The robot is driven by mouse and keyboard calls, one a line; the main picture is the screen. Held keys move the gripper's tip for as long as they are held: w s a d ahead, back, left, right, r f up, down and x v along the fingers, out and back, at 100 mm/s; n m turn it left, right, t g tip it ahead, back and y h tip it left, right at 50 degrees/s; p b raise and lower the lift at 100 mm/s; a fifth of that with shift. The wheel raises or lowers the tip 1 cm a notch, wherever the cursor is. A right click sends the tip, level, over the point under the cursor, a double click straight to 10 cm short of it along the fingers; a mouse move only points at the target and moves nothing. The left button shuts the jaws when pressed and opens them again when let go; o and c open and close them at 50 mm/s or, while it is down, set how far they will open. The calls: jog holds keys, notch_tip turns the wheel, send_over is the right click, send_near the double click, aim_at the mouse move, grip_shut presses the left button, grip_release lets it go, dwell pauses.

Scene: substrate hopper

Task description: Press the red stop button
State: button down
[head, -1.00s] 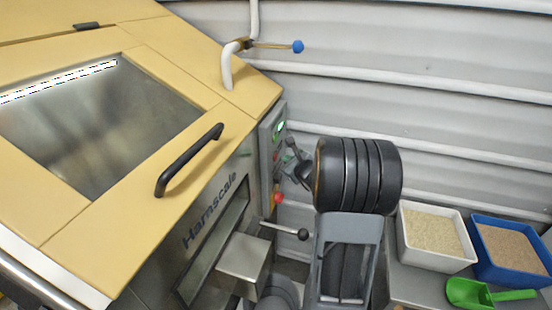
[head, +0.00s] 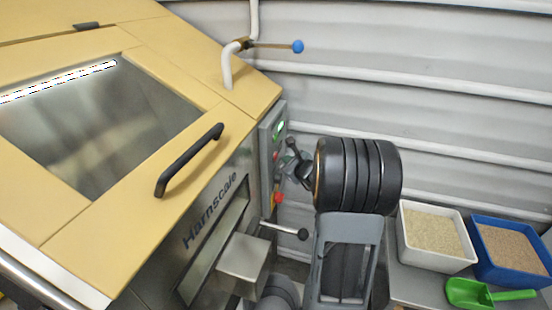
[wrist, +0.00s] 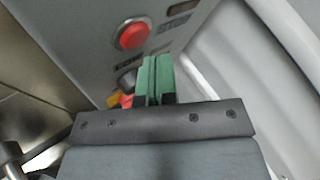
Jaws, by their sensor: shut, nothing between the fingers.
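The red stop button (wrist: 131,35) is a round, domed button in a dark ring on the grey control panel, beside a label reading STOP in the wrist view. It seems to be the small red spot (head: 276,156) on the panel in the head view. My gripper (wrist: 156,66) is shut and empty, its green fingers together. In the wrist view the fingertips are just below and right of the button, and I see no contact. In the head view my gripper (head: 283,173) is close to the panel, its tips partly hard to make out.
A red knob with yellow (head: 278,198) sits lower on the panel (head: 266,150), and a dark knob (wrist: 126,79) lies between it and the button. A black-knobbed lever (head: 290,231) sticks out below. White (head: 405,250) and blue (head: 480,255) bins stand right.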

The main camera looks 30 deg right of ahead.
jog(key=shift+w+a+b, duration=0.55)
jog(key=shift+w+b, duration=0.15)
jog(key=shift+b, duration=0.2)
dwell(1.0)
jog(key=shift+s+d, duration=0.1)
dwell(0.3)
jog(key=shift+s+d, duration=0.45)
jog(key=shift+s, duration=0.1)
jog(key=shift+s+d, duration=1.65)
jog(key=shift+s, duration=0.25)
